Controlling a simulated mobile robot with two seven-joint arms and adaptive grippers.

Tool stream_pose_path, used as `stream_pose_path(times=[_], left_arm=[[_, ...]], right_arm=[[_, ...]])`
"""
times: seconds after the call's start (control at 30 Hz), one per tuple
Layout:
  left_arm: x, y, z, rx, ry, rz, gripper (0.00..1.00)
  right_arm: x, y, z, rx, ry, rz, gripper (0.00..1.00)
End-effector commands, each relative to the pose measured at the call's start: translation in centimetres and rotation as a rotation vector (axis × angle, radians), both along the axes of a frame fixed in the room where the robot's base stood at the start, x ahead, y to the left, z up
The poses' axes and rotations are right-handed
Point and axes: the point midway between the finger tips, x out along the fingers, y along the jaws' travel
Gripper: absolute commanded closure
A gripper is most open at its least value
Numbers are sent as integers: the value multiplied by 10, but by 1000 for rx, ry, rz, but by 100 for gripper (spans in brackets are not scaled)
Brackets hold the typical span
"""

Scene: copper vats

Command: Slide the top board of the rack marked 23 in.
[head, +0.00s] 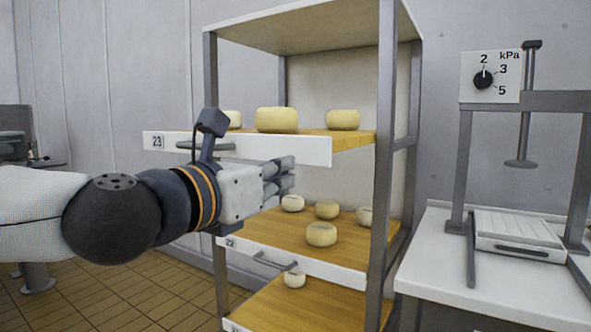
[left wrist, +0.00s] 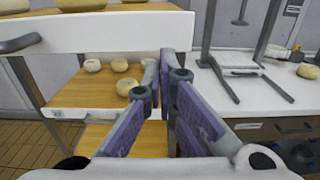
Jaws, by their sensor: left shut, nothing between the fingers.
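The rack (head: 388,150) has grey posts and several wooden boards with white fronts. The top board (head: 320,150), marked 23, sticks out past the front posts and carries several pale cheeses (head: 277,120). Its grey handle (head: 206,146) shows partly behind my left gripper's camera; in the left wrist view the handle (left wrist: 20,43) is at the upper left. My left gripper (head: 288,178) is shut and empty, in front of and just below the top board's front, right of the handle. I cannot tell whether it touches the board. My right gripper is in neither view.
The board marked 22 (head: 290,240) holds smaller cheeses, with another board (head: 300,305) below. At right, a white table (head: 440,255) bears a press (head: 540,100) with a dial (head: 483,79). Tiled floor (head: 110,290) lies open at the lower left.

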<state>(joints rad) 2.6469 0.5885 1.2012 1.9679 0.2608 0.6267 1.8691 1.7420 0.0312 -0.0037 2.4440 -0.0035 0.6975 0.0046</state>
Motion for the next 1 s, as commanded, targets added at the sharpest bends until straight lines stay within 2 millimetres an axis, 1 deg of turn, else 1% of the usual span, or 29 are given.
stream_pose_path(times=[0.03, 0.1, 0.2, 0.3, 0.4, 0.8, 1.0], left_arm=[[8, -7, 0, 2, -2, 0, 100], [18, -14, 1, 2, -1, 0, 100], [29, -22, 1, 3, -3, 0, 100], [36, -27, 0, 2, 0, -1, 100], [39, -29, 0, 2, -1, 0, 100], [40, -30, 0, 2, 0, 0, 100], [50, -37, -1, 1, 0, 0, 100]], right_arm=[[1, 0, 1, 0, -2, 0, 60], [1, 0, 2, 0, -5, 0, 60], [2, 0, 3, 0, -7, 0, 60], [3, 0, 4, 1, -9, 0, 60], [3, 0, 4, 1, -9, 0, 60], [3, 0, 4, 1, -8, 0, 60], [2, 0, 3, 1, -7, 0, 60]])
